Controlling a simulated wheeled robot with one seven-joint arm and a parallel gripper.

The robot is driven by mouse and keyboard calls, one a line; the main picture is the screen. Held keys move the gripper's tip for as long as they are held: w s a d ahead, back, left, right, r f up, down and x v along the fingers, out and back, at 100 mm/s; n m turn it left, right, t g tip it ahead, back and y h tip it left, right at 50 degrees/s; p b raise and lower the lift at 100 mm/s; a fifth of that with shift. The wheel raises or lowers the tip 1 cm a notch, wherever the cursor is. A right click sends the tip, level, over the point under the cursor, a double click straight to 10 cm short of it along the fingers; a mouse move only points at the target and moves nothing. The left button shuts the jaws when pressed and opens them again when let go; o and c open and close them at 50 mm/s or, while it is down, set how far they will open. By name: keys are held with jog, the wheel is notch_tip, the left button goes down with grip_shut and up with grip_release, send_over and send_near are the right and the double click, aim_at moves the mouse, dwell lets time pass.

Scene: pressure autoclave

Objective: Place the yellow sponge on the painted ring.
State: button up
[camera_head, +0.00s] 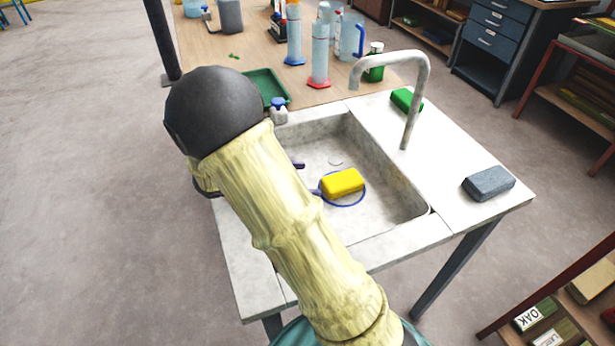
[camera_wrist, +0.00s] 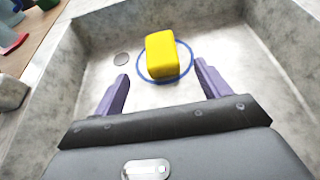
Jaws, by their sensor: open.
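The yellow sponge (camera_head: 343,184) lies on the sink floor, on the blue painted ring (camera_head: 346,204). In the wrist view the sponge (camera_wrist: 161,54) covers the middle of the ring (camera_wrist: 171,82), and its far end reaches over the ring's far edge. My gripper (camera_wrist: 161,80) is open and empty, with its two purple fingers spread apart on the near side of the sponge. The fingers do not touch it. In the head view my arm hides most of my gripper (camera_head: 307,178), and only parts of the purple fingers show left of the sponge.
The sink (camera_head: 388,184) has raised walls around the sponge, and a drain (camera_wrist: 121,59) lies left of the ring. A curved tap (camera_head: 413,100) stands at the right rim. A green sponge (camera_head: 405,99) and a grey sponge (camera_head: 489,183) lie on the counter. Bottles and cylinders stand behind.

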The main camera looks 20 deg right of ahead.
dwell(0.4)
